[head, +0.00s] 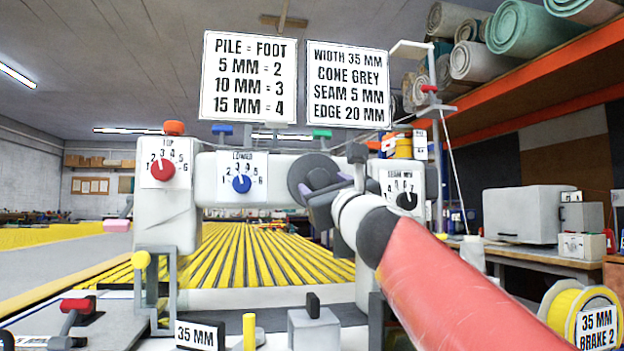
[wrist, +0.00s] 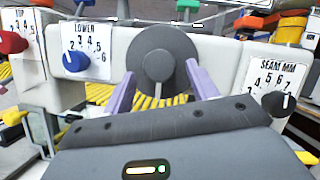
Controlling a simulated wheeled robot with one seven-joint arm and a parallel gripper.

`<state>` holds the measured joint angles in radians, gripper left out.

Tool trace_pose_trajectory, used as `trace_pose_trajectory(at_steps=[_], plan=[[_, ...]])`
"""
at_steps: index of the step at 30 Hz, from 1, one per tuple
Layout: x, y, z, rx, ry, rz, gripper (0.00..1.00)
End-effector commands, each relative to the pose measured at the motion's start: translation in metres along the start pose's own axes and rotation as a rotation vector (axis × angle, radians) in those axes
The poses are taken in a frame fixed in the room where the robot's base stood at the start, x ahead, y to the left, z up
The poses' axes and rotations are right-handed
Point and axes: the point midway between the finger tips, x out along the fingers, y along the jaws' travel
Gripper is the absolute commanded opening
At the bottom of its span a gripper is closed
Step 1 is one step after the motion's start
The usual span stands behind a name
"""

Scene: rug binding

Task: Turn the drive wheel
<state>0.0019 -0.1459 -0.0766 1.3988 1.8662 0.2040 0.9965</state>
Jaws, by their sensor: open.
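The drive wheel (head: 308,176) is a dark grey disc with a lighter hub on the front of the white machine, partly hidden by my arm in the head view. In the wrist view the drive wheel (wrist: 157,65) is straight ahead, with its rim in plain sight. My gripper (wrist: 160,75) is open, its two purple fingers on either side of the lower part of the wheel in the picture. In the head view my gripper (head: 328,188) is at the wheel's right side. I cannot tell whether the fingers touch the wheel.
A red TOP dial (head: 163,170), a blue LOWER dial (head: 242,184) and a black SEAM dial (head: 407,200) sit around the wheel. Two sign boards hang above. A yellow roll (head: 568,305) stands at right. A red-handled lever (head: 75,305) is at lower left.

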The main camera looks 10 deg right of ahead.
Motion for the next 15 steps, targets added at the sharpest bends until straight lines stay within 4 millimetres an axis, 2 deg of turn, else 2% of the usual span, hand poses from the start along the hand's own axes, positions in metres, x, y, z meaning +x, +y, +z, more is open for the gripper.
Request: trace_pose_trajectory(at_steps=[3,6,14,15], plan=[[0.015,0.000,0.001,0.000,0.000,0.001,0.58],[0.020,0.000,0.001,0.000,0.000,0.000,0.58],[0.021,0.000,0.000,0.000,0.000,0.000,0.58],[0.021,0.000,0.000,0.000,0.000,0.000,0.56]])
